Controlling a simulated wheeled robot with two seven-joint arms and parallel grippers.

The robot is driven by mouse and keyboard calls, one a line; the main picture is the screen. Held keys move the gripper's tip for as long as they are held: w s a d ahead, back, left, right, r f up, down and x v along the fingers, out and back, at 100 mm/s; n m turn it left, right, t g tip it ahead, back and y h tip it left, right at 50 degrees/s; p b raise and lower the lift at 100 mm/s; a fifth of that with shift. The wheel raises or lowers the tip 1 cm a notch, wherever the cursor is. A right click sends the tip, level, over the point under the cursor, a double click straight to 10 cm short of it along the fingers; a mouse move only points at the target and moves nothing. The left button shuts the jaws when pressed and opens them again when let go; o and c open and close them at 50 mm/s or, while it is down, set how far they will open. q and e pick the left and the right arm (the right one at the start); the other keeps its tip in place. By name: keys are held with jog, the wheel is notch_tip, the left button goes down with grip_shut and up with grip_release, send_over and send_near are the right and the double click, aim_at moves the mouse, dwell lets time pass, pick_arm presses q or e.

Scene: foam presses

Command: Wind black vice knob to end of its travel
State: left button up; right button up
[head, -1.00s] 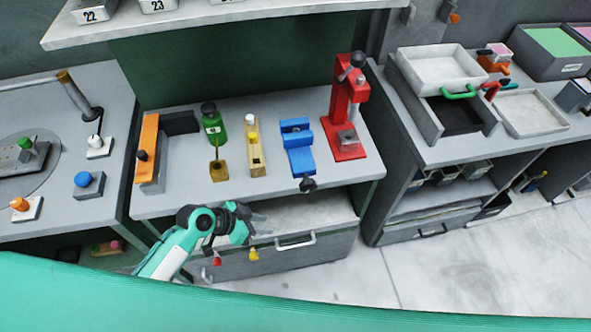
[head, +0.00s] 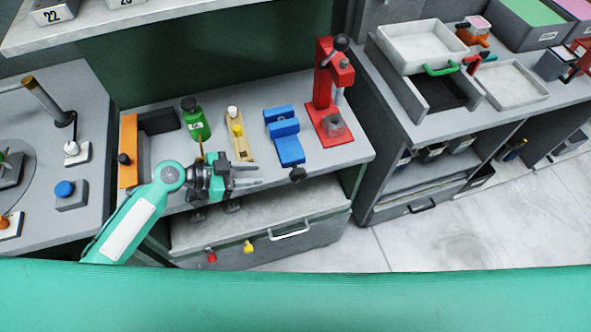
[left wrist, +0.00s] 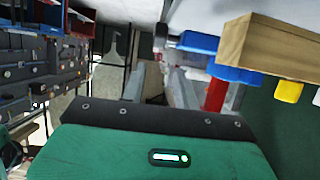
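The blue vice (head: 285,138) stands on the grey bench, and its black knob (head: 297,174) sticks out at the bench's front edge. In the left wrist view the blue vice (left wrist: 200,42) is at the upper middle, with the dark knob (left wrist: 160,38) at its left end. My left gripper (head: 261,176) is to the left of the knob, apart from it, with its fingers pointing right towards it. The gripper is open and empty; its two fingers (left wrist: 160,88) stand apart in the wrist view. My right gripper is not in view.
The red press (head: 328,100) stands right of the vice. A wooden block (head: 239,138) and a green bottle (head: 195,120) stand to its left. A drawer (head: 260,235) with a grey handle is below the bench edge. The floor to the right is clear.

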aim_at(292, 174)
pick_arm(q)
jog(key=p+x, duration=0.4)
jog(key=x, duration=0.8)
jog(key=shift+d+p, duration=0.25)
jog(key=shift+p, duration=0.15)
jog(key=shift+w+d+f, duration=0.15)
jog(key=shift+d+f, duration=0.15)
grip_shut()
jog(key=h+b, duration=0.1)
jog(key=b, duration=0.5)
jog(key=h+b, duration=0.1)
jog(key=b, duration=0.6)
jog(key=shift+a+f+t, duration=0.15)
jog(key=shift+f+t, duration=0.1)
jog(key=shift+t, duration=0.15)
jog(key=shift+r+h+b, duration=0.2)
jog(key=shift+h+b, duration=0.1)
jog(key=shift+b, duration=0.05)
